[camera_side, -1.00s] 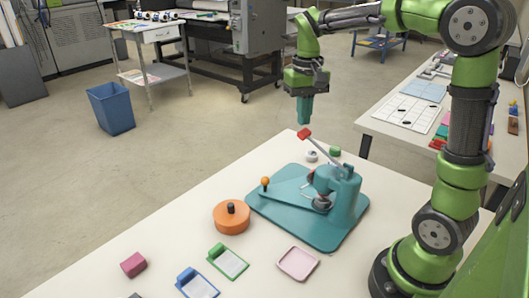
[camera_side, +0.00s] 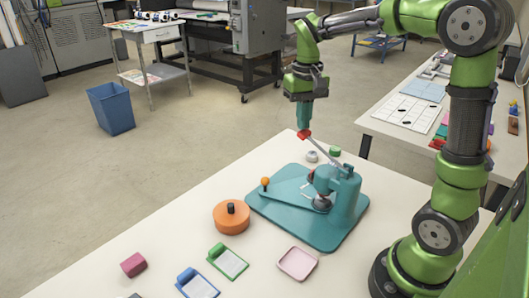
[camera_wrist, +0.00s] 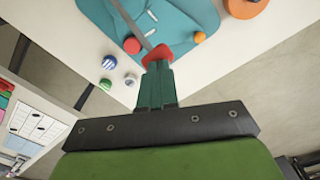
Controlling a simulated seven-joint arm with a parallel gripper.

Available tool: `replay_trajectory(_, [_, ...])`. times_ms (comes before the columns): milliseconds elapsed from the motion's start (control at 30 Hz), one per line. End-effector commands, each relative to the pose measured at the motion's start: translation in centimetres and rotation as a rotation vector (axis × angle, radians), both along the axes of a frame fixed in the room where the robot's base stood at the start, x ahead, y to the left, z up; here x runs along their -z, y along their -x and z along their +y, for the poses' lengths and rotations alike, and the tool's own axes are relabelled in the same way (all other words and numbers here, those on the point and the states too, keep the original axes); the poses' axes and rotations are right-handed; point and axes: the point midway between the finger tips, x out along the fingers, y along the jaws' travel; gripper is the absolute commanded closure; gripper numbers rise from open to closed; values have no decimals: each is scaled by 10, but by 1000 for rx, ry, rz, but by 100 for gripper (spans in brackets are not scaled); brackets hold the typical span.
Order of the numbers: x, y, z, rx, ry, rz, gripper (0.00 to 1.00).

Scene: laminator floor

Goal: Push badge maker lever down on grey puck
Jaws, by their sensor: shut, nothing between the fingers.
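The badge maker has a teal base (camera_side: 300,229) and a teal upright press (camera_side: 346,196) on the table. Its grey lever (camera_side: 319,150) slants up and left to a red knob (camera_side: 304,134), so the lever is raised. A grey puck (camera_side: 322,203) sits at the press, partly hidden by its parts. My gripper (camera_side: 304,128) is shut and empty, pointing down, its teal fingertips at the top of the red knob. In the wrist view the fingertips (camera_wrist: 157,66) meet the red knob (camera_wrist: 158,55); I cannot tell how firmly they touch.
An orange-knobbed arm (camera_side: 265,182) lies across the base. An orange round tool (camera_side: 231,217), a pink tray (camera_side: 298,263), a green-framed holder (camera_side: 228,261), a blue-framed holder (camera_side: 196,285) and a magenta block (camera_side: 133,264) lie nearby. Small discs (camera_wrist: 108,62) lie beyond the press.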

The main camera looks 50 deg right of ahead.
Motion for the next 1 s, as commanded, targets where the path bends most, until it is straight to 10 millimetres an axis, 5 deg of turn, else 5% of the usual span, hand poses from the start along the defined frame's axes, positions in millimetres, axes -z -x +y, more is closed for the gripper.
replay_trajectory(1000, [52,0,0,1,-1,3,100])
